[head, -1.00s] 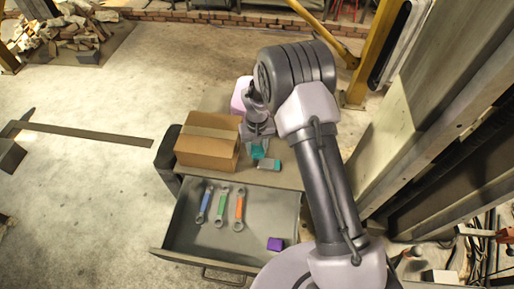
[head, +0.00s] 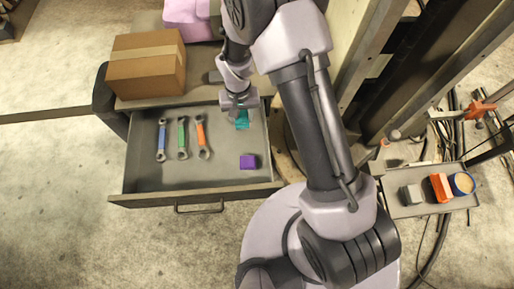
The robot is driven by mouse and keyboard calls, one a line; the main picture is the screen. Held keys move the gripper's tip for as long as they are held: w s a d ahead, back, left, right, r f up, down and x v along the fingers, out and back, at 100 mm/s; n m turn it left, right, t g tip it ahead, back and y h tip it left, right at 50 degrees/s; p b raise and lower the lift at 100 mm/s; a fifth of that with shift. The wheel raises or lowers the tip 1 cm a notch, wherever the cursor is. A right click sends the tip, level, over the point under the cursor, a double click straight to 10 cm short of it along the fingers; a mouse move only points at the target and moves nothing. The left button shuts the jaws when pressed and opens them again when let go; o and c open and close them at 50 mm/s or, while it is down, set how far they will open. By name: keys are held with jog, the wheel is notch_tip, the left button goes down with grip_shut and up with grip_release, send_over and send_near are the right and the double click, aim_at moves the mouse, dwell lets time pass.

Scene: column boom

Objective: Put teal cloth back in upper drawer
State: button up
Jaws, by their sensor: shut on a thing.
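The teal cloth (head: 242,120) hangs from my gripper (head: 239,108), which is shut on it. Both are over the back right part of the open upper drawer (head: 185,190). I cannot tell whether the cloth touches the drawer floor. In the drawer lie a blue wrench (head: 162,136), a green wrench (head: 182,138) and an orange wrench (head: 202,137) at the left, and a purple block (head: 248,161) at the right.
A cardboard box (head: 147,66) stands on the cabinet top behind the drawer, with a pink-purple object (head: 188,18) behind it. A side tray (head: 418,207) at the right holds a grey block (head: 411,194), an orange item (head: 440,187) and a round blue-topped can (head: 461,184).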

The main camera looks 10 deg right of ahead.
aim_at(246, 123)
jog(key=s+f, duration=0.1)
jog(key=s+d+f+b, duration=0.1)
jog(key=shift+s+d+f+m, duration=0.1)
jog(key=shift+f+m, duration=0.2)
jog(key=shift+f, duration=0.05)
notch_tip(246, 123, down, 8)
jog(key=shift+b, duration=0.85)
jog(key=shift+w+f, duration=0.3)
jog(key=shift+s+f, duration=0.1)
jog(key=o, duration=1.3)
